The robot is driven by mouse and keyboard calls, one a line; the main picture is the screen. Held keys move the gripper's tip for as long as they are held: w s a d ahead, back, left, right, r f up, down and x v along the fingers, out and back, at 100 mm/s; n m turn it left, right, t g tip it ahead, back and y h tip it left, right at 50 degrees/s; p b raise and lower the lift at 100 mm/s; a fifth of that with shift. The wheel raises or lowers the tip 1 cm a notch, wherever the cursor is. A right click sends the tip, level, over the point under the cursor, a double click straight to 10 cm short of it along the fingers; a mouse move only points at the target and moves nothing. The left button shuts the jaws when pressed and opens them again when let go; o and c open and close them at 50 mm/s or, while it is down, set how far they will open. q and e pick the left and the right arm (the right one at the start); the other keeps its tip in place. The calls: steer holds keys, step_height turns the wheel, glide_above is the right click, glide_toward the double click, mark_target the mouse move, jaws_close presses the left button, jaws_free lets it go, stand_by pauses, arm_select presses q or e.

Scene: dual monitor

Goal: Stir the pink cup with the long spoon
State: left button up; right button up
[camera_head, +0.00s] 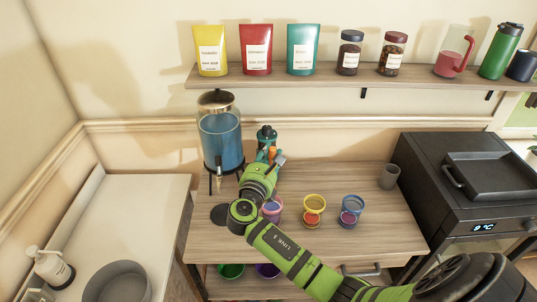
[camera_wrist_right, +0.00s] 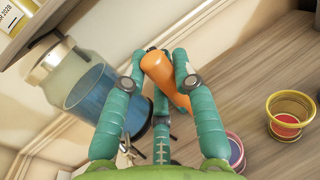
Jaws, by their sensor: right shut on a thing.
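My right gripper (camera_head: 270,148) is above the back of the wooden table. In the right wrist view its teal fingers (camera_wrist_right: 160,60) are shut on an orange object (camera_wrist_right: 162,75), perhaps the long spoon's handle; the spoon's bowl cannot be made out. The orange also shows in the head view (camera_head: 272,154). The pink cup (camera_head: 276,206) stands on the table, partly hidden behind my right arm, with purplish contents. It shows in part at the lower right of the wrist view (camera_wrist_right: 238,140). The gripper is apart from the cup, farther back. My left gripper is not in view.
A yellow cup (camera_head: 314,202) and a blue cup (camera_head: 352,203) stand right of the pink one. A blue-filled dispenser (camera_head: 220,140) stands close left of my gripper. A grey cup (camera_head: 389,176) and black oven (camera_head: 450,200) are at right. A shelf (camera_head: 270,79) runs above.

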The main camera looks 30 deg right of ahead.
steer(key=shift+d+f+b, duration=0.1)
steer(key=shift+f+b, duration=0.6)
steer(key=shift+f, duration=0.15)
step_height(320, 180, down, 3)
steer(key=b, duration=0.3)
steer(key=shift+f+b, duration=1.4)
steer(key=shift+f, duration=0.55)
steer(key=shift+f+b, duration=1.95)
steer(key=shift+f, duration=1.05)
steer(key=shift+a, duration=0.2)
